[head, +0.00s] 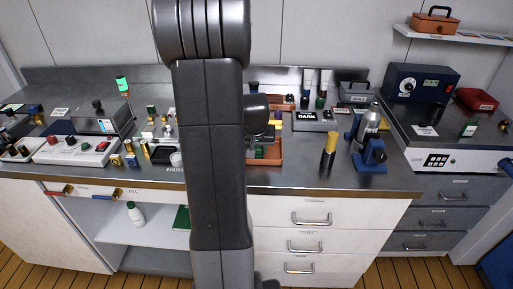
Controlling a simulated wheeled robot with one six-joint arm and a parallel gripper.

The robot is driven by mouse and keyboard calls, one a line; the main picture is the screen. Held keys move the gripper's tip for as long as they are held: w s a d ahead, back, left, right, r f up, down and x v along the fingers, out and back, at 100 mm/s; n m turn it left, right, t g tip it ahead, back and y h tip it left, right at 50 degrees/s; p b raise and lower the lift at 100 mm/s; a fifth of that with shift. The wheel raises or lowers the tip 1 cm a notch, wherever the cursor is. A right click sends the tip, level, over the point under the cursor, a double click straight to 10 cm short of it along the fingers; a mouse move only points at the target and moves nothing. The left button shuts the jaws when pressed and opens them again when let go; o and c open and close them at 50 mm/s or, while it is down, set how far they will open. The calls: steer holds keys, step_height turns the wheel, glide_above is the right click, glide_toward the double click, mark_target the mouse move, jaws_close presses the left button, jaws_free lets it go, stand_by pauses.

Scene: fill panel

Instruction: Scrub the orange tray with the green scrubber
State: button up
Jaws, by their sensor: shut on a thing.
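The orange tray (278,157) lies on the steel counter just right of my arm, which hides its left part. A small green block, which looks like the green scrubber (259,154), shows low inside the tray. My gripper (262,142) is over the tray, partly hidden by my own arm, and is shut on the green scrubber. Whether the scrubber touches the tray floor cannot be told.
A black and yellow cylinder (328,152) and a blue stand with a silver top (369,150) stand right of the tray. A box labelled DARK (314,120) is behind. The counter between tray and cylinder is clear.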

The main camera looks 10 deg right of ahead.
steer(key=r, duration=0.1)
steer(key=r+p, duration=0.1)
steer(key=shift+w+r, duration=0.35)
steer(key=shift+r, duration=0.05)
steer(key=shift+r+p, duration=1.5)
steer(key=shift+r, duration=0.9)
steer(key=shift+s+f, duration=0.1)
